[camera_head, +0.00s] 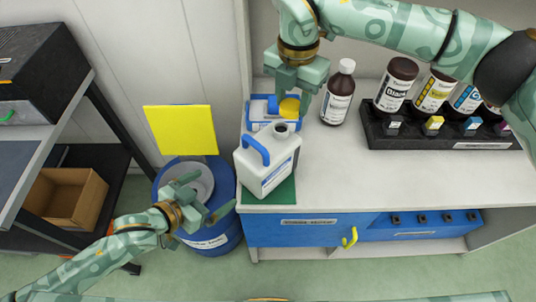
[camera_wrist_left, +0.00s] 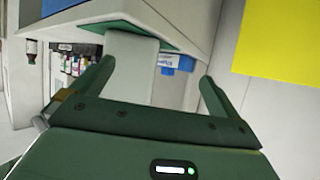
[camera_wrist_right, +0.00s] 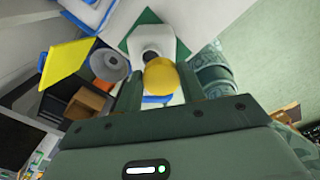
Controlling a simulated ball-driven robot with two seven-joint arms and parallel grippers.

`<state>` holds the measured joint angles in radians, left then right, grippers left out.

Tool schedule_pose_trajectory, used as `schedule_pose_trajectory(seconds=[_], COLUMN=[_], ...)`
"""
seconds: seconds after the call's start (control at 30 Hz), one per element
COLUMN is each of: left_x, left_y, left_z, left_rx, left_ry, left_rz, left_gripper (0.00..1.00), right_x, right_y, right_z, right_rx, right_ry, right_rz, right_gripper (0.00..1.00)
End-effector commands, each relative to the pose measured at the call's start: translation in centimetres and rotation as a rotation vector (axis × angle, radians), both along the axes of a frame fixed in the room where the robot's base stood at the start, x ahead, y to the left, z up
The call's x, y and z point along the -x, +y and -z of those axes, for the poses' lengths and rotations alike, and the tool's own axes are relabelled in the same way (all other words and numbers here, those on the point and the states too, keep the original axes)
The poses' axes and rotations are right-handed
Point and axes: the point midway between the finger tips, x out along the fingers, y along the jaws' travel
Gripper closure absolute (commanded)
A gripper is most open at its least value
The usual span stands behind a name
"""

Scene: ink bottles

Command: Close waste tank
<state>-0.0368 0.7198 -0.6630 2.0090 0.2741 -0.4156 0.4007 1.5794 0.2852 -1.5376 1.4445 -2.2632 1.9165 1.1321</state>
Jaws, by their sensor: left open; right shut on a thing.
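A white jug (camera_head: 268,163) with a blue handle and uncapped grey mouth stands on a green mat (camera_head: 283,193) at the counter's left end. My right gripper (camera_head: 290,98) is shut on a round yellow cap (camera_head: 289,107), just behind the jug's mouth and apart from it. In the right wrist view the cap (camera_wrist_right: 160,76) overlaps the white jug (camera_wrist_right: 152,40). A blue drum (camera_head: 212,241) stands on the floor left of the counter; its label is partly hidden. Its grey funnel-like top (camera_head: 192,172) is uncovered, with a yellow square panel (camera_head: 181,130) upright behind. My left gripper (camera_head: 205,195) is open and empty above the drum.
A blue-and-white item (camera_head: 263,109) sits behind the jug. A brown bottle (camera_head: 338,95) and a black rack (camera_head: 450,134) of ink bottles stand to the right. A shelf with a cardboard box (camera_head: 66,197) is at left. The counter's front middle is clear.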

Motion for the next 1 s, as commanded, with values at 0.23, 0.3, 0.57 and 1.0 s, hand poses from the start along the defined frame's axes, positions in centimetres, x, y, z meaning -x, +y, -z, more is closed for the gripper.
schedule_pose_trajectory(seconds=[0.23,0.3,0.57,1.0], left_x=[2.1,2.3,2.3,-0.9], left_y=[-2.7,-2.9,-3.0,-6.1], left_z=[-7.2,-7.6,-7.6,-5.8], left_rx=[0.071,0.076,0.078,0.080], left_ry=[-0.039,-0.041,-0.042,-0.044], left_rz=[0.096,0.102,0.104,0.102], left_gripper=[0.00,0.00,0.00,0.00], right_x=[-0.7,-0.8,-0.8,-0.8], right_y=[1.7,1.8,1.8,1.8], right_z=[-0.7,-0.7,-0.6,-0.6], right_rx=[0.000,0.000,-0.001,0.000], right_ry=[0.001,0.001,0.002,0.001], right_rz=[-0.184,-0.200,-0.204,-0.203], right_gripper=[0.85,0.85,0.85,0.85])
